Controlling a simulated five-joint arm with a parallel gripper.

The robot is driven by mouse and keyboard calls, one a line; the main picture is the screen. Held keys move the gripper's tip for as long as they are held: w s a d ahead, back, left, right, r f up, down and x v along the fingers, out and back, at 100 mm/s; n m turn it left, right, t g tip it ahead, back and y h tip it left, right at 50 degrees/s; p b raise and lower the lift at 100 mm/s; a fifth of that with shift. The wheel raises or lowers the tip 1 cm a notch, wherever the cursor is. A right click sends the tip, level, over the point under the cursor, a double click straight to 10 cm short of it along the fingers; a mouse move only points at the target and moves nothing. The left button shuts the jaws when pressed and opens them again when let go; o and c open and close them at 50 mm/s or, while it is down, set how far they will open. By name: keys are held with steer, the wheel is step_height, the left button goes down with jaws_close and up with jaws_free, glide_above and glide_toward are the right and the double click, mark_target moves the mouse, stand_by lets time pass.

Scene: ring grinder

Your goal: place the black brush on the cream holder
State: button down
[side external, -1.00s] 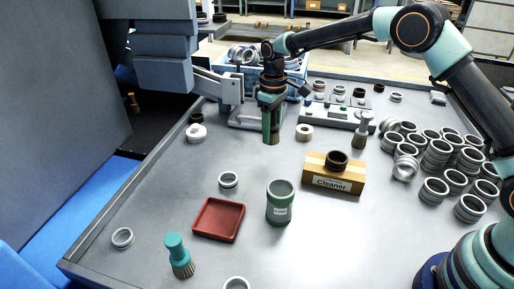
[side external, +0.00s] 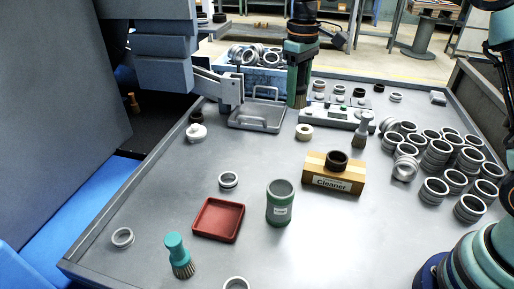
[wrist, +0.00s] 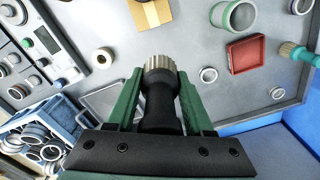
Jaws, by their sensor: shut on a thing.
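My gripper (side external: 298,85) is shut on the black brush (wrist: 160,105), raised above the back of the table. In the wrist view the brush's black handle lies between the green fingers (wrist: 160,92), with its pale bristles showing beyond them. In the side view the bristles point down and the handle is mostly hidden by the fingers. A round cream holder (side external: 304,131) with a hole in its middle sits on the table, in front of and lower than my gripper. It also shows in the wrist view (wrist: 102,57), apart from the brush.
A metal tray with a handle (side external: 257,116) lies left, and a blue crate of rings (side external: 257,78) behind. Several rings crowd the right.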

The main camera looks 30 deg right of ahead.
steer(key=s+d+f+m, duration=0.1)
steer(key=s+d+m, duration=0.15)
steer(key=s, duration=0.45)
steer(key=s+d+f+m, duration=0.1)
steer(key=s+d+f, duration=0.15)
steer(key=s, duration=0.45)
step_height(320, 180, up, 2)
steer(key=m, duration=1.1)
glide_above(346, 151)
steer(key=s+a, duration=0.3)
steer(key=a, duration=0.2)
steer(key=f, duration=1.9)
steer(key=shift+s+d, duration=0.1)
steer(key=shift+d, duration=0.15)
steer(key=shift+c, duration=1.4)
jaws_free()
steer(key=shift+f, duration=0.1)
